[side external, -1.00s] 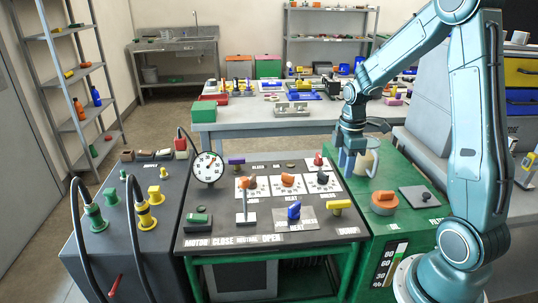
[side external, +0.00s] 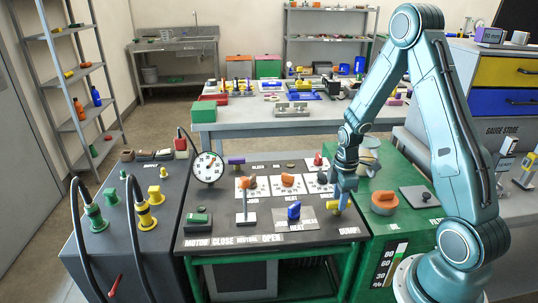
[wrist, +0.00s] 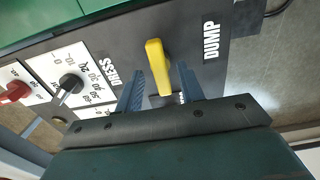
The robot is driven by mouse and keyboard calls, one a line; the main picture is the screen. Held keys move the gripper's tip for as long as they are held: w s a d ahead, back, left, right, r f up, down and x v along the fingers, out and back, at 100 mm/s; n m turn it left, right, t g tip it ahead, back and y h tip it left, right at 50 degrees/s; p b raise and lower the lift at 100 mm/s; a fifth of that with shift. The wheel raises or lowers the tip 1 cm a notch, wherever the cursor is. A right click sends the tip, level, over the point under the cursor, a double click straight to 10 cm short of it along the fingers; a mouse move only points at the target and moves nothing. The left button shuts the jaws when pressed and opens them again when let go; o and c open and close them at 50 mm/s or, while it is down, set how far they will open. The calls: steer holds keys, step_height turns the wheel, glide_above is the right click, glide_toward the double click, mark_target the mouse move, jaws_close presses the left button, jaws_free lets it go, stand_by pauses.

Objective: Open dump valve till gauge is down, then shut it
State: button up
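The dump valve has a yellow handle, seen low at the right of the panel beside the DUMP label in the side view (side external: 333,206). The yellow handle (wrist: 156,58) is plain in the wrist view, with its narrow end towards my gripper. My gripper (wrist: 160,74) is open, with one blue finger on each side of the handle's narrow end. Dark gaps show between the fingers and the handle. In the side view my gripper (side external: 341,196) points down over the handle and partly hides it. The round white gauge (side external: 209,168) stands upright at the panel's back left; its needle is too small to read.
A blue handle (side external: 294,211) sits left of the dump valve on the panel (side external: 262,224). Orange knobs on white dial plates lie behind it. An orange cap (side external: 384,202) is on the green cabinet to the right. A lever (side external: 245,205) stands at the panel's middle left.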

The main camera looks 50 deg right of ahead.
steer(key=shift+f, duration=0.35)
jaws_close()
